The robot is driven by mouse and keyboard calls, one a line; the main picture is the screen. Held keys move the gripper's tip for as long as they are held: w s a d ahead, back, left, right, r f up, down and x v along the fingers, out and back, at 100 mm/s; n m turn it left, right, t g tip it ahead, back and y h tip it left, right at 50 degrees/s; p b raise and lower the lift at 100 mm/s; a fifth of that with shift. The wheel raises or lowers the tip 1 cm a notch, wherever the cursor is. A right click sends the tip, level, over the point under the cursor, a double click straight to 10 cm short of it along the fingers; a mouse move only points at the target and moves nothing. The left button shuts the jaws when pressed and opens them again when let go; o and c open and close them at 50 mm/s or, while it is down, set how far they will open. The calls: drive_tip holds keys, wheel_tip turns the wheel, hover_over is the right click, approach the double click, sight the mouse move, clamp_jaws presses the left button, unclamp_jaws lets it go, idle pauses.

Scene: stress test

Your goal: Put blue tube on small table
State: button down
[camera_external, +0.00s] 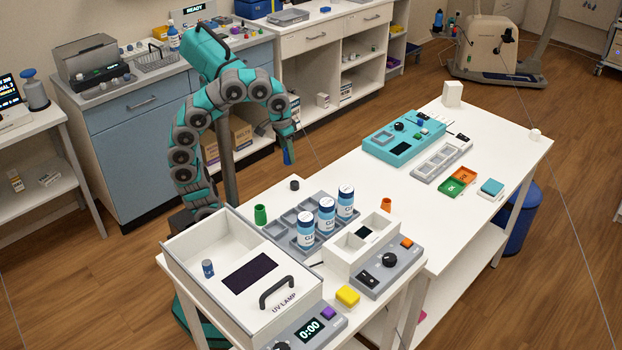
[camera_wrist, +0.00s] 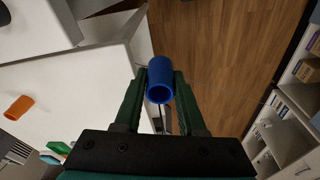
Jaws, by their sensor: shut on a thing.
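My gripper (camera_external: 287,150) hangs at the end of my curved arm, off the back edge of the white tables in the external view. In the wrist view my gripper (camera_wrist: 160,90) is shut on the blue tube (camera_wrist: 160,72), whose open end faces the camera. The tube (camera_external: 288,158) shows as a small blue piece below the fingers in the external view. It is in the air, over the floor side of the table edge. The nearer, smaller white table (camera_external: 388,305) bears a UV lamp box; I cannot tell for certain that it is the small table meant.
The orange tube also shows in the wrist view (camera_wrist: 18,107). White shelves (camera_wrist: 290,125) stand right.

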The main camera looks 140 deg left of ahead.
drive_tip(key=p, duration=0.2)
hover_over(338, 173)
drive_tip(key=d, duration=0.1)
drive_tip(key=shift+f, duration=0.65)
drive_tip(key=shift+f+p, duration=0.3)
drive_tip(key=shift+f, duration=1.35)
drive_tip(key=shift+f, duration=0.2)
drive_tip(key=c, duration=0.5)
unclamp_jaws()
drive_tip(key=shift+a+f+b, duration=0.1)
drive_tip(key=shift+b, duration=0.3)
drive_tip(key=shift+o, duration=0.3)
wheel_tip(338, 173, up, 8)
drive_tip(key=d+p, duration=0.1)
drive_tip(key=d, duration=0.1)
drive_tip(key=shift+w, duration=0.25)
